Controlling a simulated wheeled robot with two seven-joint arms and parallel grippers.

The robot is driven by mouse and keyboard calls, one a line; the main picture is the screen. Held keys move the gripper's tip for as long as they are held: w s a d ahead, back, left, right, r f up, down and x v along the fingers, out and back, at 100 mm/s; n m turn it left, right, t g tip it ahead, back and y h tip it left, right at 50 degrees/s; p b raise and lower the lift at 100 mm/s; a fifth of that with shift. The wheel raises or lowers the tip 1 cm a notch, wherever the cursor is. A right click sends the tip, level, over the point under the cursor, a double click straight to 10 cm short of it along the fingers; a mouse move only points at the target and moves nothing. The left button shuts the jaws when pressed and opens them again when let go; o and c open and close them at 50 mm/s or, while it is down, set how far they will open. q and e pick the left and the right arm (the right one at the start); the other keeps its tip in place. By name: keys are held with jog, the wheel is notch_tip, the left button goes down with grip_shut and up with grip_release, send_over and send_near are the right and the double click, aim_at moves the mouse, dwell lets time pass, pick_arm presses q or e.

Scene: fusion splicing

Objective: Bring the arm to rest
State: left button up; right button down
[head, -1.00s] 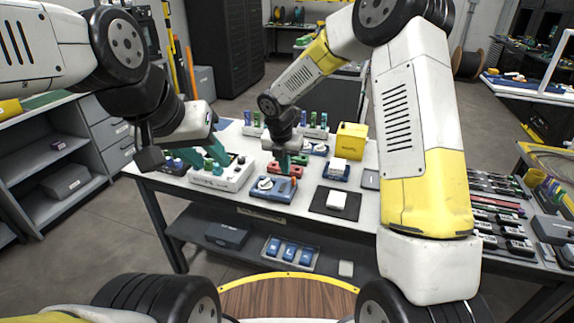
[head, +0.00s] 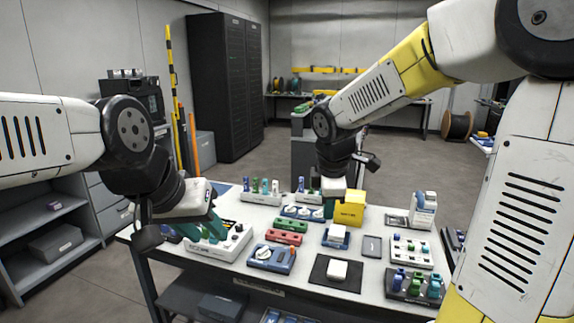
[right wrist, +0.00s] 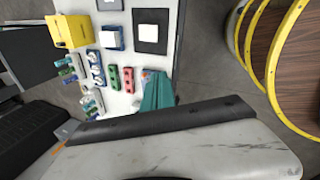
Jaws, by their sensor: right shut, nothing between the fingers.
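My left gripper (head: 204,230), with teal fingers, hangs at the left end of the white work table (head: 215,278).
Red (head: 284,237) and green (head: 291,224) blocks, a blue fixture (head: 271,259) and a black mat (head: 321,272) with a white block (head: 337,270) lie on the table. Small racks (head: 414,287) fill its right side.

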jog(key=s+d+r+m+t+y, duration=0.1)
jog(key=s+d+r+m, duration=0.1)
jog(key=s+m, duration=0.6)
jog(key=s+d+r+m+t+y, duration=0.1)
jog(key=s+d+r+m, duration=0.1)
jog(key=s+m, duration=0.6)
jog(key=shift+s+d+r+m+y, duration=0.25)
jog(key=shift+s+r+m, duration=0.2)
jog(key=shift+r, duration=0.3)
